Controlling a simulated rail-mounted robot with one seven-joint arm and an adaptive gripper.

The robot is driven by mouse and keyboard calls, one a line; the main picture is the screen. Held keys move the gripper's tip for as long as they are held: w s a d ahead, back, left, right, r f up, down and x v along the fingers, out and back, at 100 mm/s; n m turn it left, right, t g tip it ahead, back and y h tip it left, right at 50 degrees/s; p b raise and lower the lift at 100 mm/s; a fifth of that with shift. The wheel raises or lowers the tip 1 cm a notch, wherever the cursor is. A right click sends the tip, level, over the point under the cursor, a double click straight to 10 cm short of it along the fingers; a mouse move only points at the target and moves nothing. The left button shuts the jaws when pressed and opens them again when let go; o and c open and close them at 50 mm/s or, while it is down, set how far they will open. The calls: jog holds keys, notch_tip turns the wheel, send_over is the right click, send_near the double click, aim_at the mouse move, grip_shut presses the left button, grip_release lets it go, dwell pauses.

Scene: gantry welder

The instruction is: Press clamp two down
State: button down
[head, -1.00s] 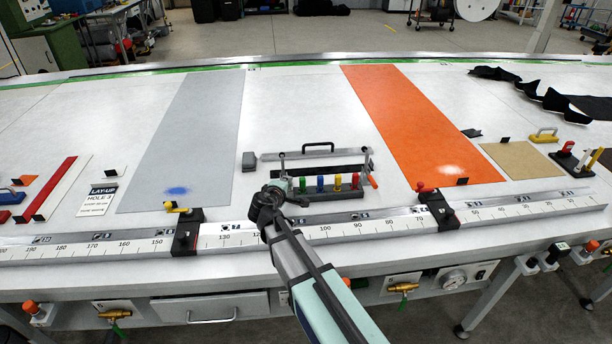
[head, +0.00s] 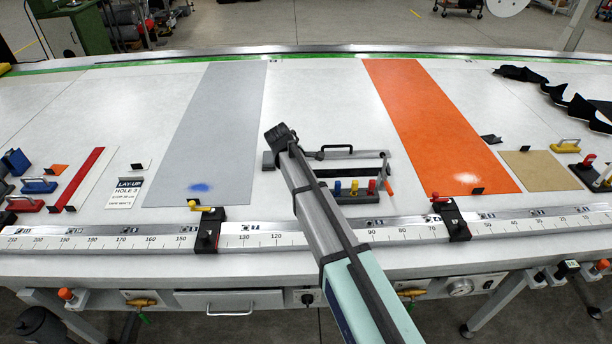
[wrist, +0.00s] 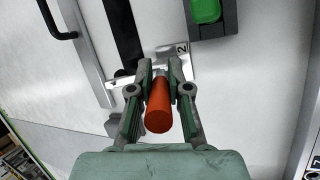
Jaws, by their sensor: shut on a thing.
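In the wrist view, my gripper (wrist: 163,72) has its two fingers closed on the orange-red cylindrical handle (wrist: 158,112) of clamp two. A silver plate (wrist: 181,58) marked "2" lies just beyond the fingertips. The handle's free end sticks out between the fingers toward the camera. In the head view, my arm hides the gripper and this clamp at the left end of the clamp fixture (head: 350,197). A second clamp with an orange handle (head: 389,188) shows at the fixture's right end.
A black pull handle (head: 336,148) is behind. A long scale rail (head: 285,240) runs along the table front. Grey and orange sheets lie either side.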

jog(key=w+g, duration=0.1)
jog(key=g, duration=0.1)
jog(key=shift+w+a+r+n+g, duration=0.2)
jog(key=shift+w+n+g, duration=0.1)
jog(key=shift+w, duration=0.1)
jog(key=shift+d+g, duration=0.1)
jog(key=shift+g, duration=0.3)
jog(key=c, duration=1.1)
grip_release()
jog(key=v, duration=1.2)
jog(key=shift+w, duration=0.15)
jog(key=shift+f, duration=0.1)
